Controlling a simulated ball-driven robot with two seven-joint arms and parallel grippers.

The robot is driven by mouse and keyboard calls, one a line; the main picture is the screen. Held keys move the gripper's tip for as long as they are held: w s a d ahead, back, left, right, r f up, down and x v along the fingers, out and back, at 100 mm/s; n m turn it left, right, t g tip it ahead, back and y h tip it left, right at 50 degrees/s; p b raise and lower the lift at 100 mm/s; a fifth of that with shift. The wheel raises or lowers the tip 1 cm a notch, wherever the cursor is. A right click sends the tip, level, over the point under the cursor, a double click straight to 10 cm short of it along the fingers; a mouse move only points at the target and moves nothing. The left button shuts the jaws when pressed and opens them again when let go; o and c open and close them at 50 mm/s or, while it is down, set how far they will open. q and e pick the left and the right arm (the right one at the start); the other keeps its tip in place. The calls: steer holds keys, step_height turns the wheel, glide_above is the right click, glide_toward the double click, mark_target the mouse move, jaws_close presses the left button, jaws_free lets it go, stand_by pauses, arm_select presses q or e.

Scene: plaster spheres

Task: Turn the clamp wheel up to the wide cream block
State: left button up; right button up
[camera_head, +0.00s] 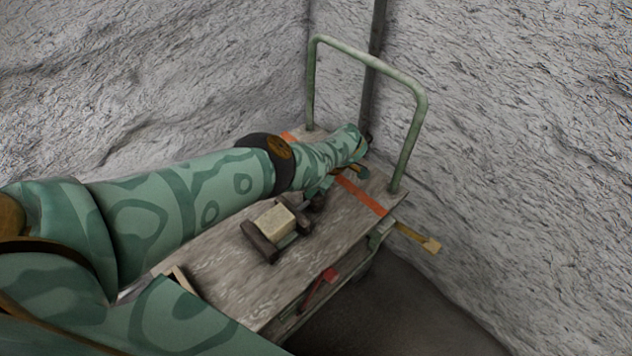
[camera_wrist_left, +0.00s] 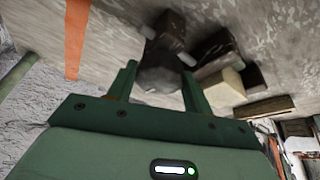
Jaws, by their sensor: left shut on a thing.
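The wide cream block (camera_head: 273,222) sits between the dark jaws of a clamp (camera_head: 258,242) on the trolley top; it also shows in the left wrist view (camera_wrist_left: 226,90). My left gripper (camera_wrist_left: 158,72) is shut on the dark, round clamp wheel (camera_wrist_left: 163,78), one finger on each side of it. In the head view my left gripper (camera_head: 322,189) is at the clamp's far right end, and my arm partly hides it. I cannot tell whether the near jaw touches the block. My right gripper is not in view.
The clamp stands on a worn wooden trolley top (camera_head: 225,262) with a green push handle (camera_head: 419,115) at its far end. A red-orange strip (camera_head: 362,196) crosses the top. A yellow-tipped bar (camera_head: 418,237) sticks out at right. Rough plaster walls rise close behind.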

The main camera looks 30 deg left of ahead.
arm_select(q)
steer(key=shift+a, duration=0.15)
stand_by(0.3)
steer(key=o, duration=0.9)
steer(key=shift+o, duration=0.2)
steer(key=p+v, duration=0.8)
steer(key=v, duration=0.8)
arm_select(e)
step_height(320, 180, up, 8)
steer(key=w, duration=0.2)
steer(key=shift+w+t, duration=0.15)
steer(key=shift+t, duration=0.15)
arm_select(q)
steer(key=shift+r, duration=0.1)
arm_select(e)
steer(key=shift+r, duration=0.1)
